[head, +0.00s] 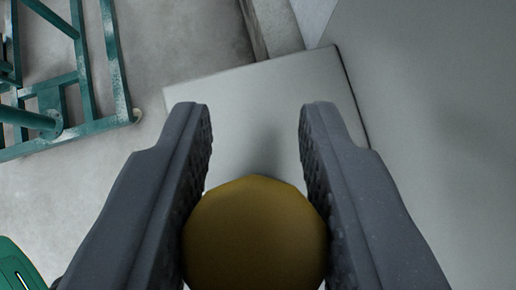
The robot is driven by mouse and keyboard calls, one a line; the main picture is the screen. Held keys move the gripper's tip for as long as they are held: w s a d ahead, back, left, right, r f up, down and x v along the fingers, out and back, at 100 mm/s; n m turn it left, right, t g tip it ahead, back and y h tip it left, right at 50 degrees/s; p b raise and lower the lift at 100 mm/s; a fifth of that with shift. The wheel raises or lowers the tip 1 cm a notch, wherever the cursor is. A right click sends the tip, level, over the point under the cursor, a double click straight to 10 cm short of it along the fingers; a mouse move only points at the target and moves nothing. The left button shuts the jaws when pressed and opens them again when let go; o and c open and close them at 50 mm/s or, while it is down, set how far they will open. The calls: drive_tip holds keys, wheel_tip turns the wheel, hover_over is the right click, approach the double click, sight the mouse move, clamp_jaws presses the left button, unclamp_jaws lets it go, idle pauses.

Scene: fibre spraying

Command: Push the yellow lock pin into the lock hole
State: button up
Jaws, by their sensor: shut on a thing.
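My gripper (255,125) shows its two dark grey fingers with ridged inner pads reaching up the picture. They are shut on a yellow rounded thing (255,235), which looks like the knob end of the yellow lock pin. The rest of the pin is hidden below this knob. The lock hole is not visible. Beyond the fingertips is a pale grey flat panel (265,85), with a soft shadow on it just past the knob.
A green metal frame (95,95) with worn paint stands on the concrete floor (180,40) at upper left. A large grey surface (440,130) fills the right side. A green part (18,268) shows at the lower left corner.

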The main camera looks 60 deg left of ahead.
sight(254, 177)
drive_tip(key=shift+f+b, duration=0.7)
drive_tip(key=shift+f, duration=0.45)
drive_tip(key=shift+b, duration=1.2)
idle(1.1)
drive_tip(key=shift+f+b, duration=1.45)
drive_tip(key=shift+f, duration=0.15)
drive_tip(key=o, duration=1)
drive_tip(key=shift+o, duration=0.2)
drive_tip(key=b+v, duration=0.1)
drive_tip(key=v, duration=1.2)
drive_tip(key=shift+d+r, duration=0.3)
drive_tip(key=shift+s, duration=0.1)
